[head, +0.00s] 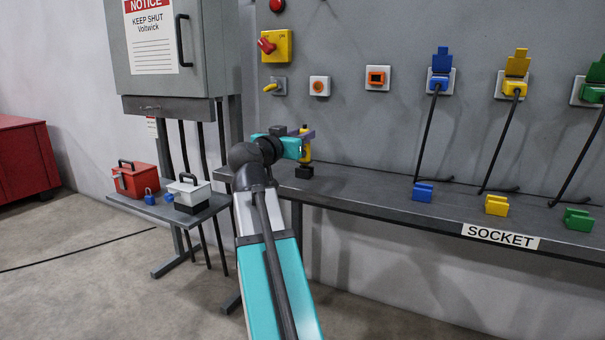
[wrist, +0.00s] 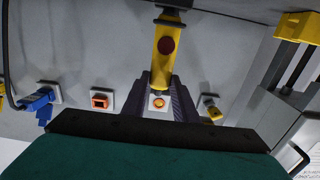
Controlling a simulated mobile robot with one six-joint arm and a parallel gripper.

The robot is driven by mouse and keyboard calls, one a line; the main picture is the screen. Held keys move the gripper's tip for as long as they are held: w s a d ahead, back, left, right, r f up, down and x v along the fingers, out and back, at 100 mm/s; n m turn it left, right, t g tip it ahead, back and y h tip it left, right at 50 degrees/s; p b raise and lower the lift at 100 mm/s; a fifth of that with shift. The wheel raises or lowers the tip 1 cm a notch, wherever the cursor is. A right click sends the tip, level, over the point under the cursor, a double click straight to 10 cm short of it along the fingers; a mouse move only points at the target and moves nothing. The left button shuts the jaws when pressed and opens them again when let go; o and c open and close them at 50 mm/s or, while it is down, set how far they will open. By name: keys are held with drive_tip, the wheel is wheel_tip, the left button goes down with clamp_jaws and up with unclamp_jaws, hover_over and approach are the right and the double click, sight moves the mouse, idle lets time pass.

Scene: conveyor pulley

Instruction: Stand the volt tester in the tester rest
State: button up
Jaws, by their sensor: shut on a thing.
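The volt tester (head: 305,152) is yellow and stands upright in my gripper (head: 304,136), over the left part of the wall bench. In the wrist view the tester (wrist: 165,62) shows a red round spot and sits between the dark jaws of my gripper (wrist: 161,90), which are shut on it. The tester rest (head: 304,172) is a small black block on the bench, directly below the tester. The tester's lower end is at or just above the rest; I cannot tell whether it is inside.
The bench (head: 400,203) carries blue (head: 422,192), yellow (head: 496,205) and green (head: 577,220) blocks to the right. A grey cabinet (head: 200,50) hangs at left. A low table (head: 160,208) holds a red box (head: 135,180) and a white box (head: 189,190).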

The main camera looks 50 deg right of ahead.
drive_tip(key=shift+f, duration=0.1)
idle(0.3)
drive_tip(key=o, duration=1.5)
drive_tip(key=shift+o, duration=0.7)
drive_tip(key=o, duration=0.8)
